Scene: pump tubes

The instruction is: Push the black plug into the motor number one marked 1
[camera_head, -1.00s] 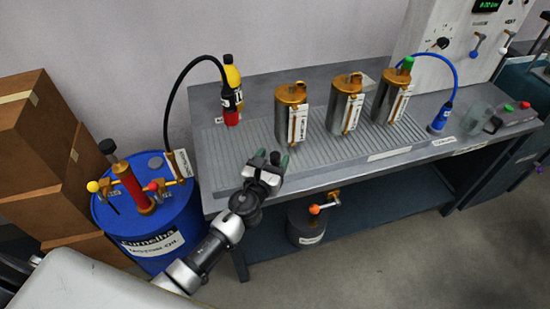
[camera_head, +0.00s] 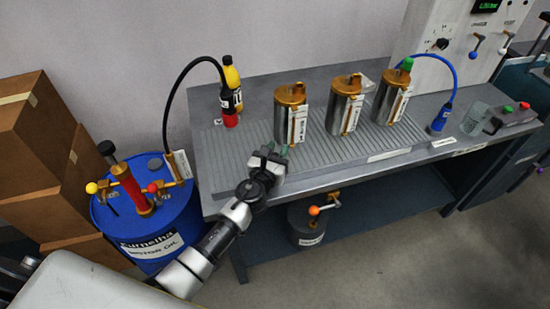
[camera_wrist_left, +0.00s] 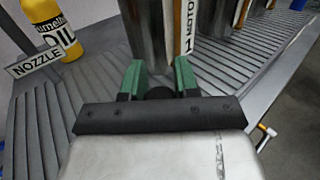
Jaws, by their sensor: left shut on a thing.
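My left gripper (camera_head: 276,155) is over the front left part of the grooved bench top, in front of motor one (camera_head: 282,122). In the left wrist view its green fingers (camera_wrist_left: 160,80) are shut on a small dark round thing (camera_wrist_left: 158,93), which looks like the black plug. It is mostly hidden by the gripper. Motor one is the leftmost metal cylinder with an orange cap. Its label (camera_wrist_left: 190,25) with a 1 shows ahead of the fingers. A visible gap separates the fingers from the motor. My right gripper is not in view.
Two similar cylinders (camera_head: 341,115) (camera_head: 385,103) stand to the right. The grooved surface (camera_head: 235,160) around the gripper is clear.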

